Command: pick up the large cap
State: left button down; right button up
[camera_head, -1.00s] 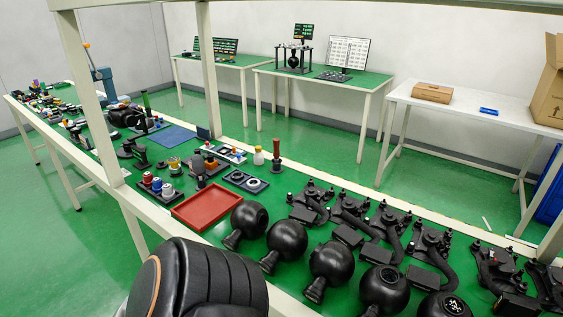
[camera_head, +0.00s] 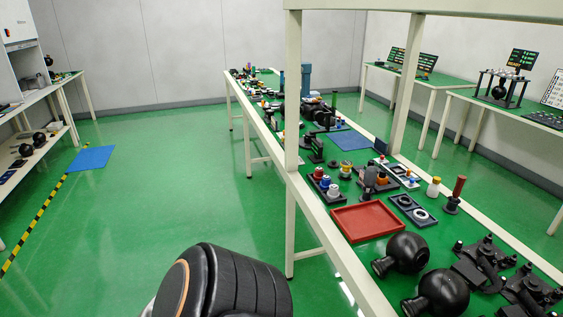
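I cannot tell for sure which thing is the large cap. Small red, blue and white cap-like pieces (camera_head: 326,184) stand on a dark tray on the long green-topped workbench, just behind a red tray (camera_head: 368,222). A dark holder with pale rings (camera_head: 413,209) lies to their right. A bottle with a yellow top (camera_head: 433,187) and a brown-handled tool (camera_head: 455,194) stand farther right. Neither gripper shows. A black rounded part of my own body fills the bottom middle, well apart from these pieces.
Black ball-shaped units (camera_head: 408,253) line the bench's near right end. White frame posts (camera_head: 292,140) rise along the bench edge. Open green floor (camera_head: 170,210) lies to the left, with a blue mat (camera_head: 91,158) and white shelving (camera_head: 68,135) beyond.

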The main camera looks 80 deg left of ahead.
aim_at(333, 164)
jog(key=u, duration=2.05)
jog(key=z, duration=2.65)
jog(key=u, duration=2.2)
